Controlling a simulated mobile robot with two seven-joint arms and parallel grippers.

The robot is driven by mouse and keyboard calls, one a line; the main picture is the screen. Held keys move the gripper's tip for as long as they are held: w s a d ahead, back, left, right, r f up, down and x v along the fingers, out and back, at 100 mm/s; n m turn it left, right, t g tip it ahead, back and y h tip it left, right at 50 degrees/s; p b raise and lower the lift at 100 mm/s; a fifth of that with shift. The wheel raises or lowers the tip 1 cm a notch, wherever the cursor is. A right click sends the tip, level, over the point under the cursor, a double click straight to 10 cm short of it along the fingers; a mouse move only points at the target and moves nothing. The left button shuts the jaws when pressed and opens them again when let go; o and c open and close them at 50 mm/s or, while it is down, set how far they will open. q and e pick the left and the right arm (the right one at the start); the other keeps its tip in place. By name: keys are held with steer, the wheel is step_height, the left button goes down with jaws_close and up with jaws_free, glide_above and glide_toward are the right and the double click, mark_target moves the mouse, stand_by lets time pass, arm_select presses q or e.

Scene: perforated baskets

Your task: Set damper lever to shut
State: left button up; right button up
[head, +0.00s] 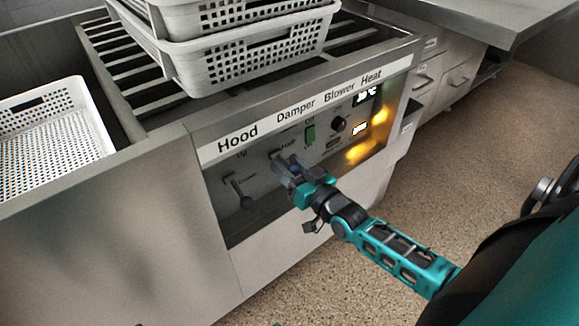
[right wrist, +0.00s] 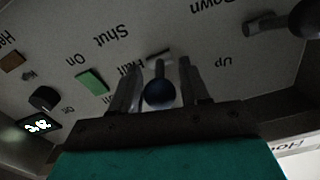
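The damper lever's dark round knob (right wrist: 160,92) shows in the right wrist view, with its slot at the printed "Half"; "Shut" is printed beside it, upside down. My right gripper (right wrist: 160,85) has one finger on each side of the knob, with a narrow gap showing, so it looks open around it. In the head view my right gripper (head: 281,166) is at the control panel (head: 227,212) under the "Damper" label and mostly hides the lever. My left gripper is not in view.
The hood lever (head: 240,192) stands left of the damper lever. A green blower switch (head: 310,134), a dark heat knob (head: 338,123) and lit displays lie to the right. Perforated baskets (head: 250,62) stand stacked on the slatted top above; another basket (head: 50,140) is at left.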

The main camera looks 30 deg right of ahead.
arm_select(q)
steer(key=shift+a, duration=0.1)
arm_select(e)
jaws_close()
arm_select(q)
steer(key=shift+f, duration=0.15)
arm_select(e)
steer(key=shift+f+t+b, duration=0.3)
steer(key=shift+b, duration=0.15)
steer(key=shift+f+t+b, duration=0.3)
steer(key=shift+t+b, duration=0.1)
steer(key=shift+b, duration=0.1)
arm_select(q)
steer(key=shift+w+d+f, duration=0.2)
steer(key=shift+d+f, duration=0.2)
arm_select(e)
steer(key=shift+w+a+f+t, duration=0.1)
steer(key=shift+f+t, duration=0.15)
steer(key=shift+t, duration=0.5)
steer(key=shift+w+d+f+t, duration=0.15)
steer(key=shift+f+t, duration=0.1)
steer(key=shift+t, duration=0.45)
steer(key=shift+w+a+f+t, duration=0.15)
steer(key=shift+f+t, duration=0.1)
steer(key=shift+t, duration=0.5)
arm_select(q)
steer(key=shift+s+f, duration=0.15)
arm_select(e)
steer(key=shift+y, duration=0.3)
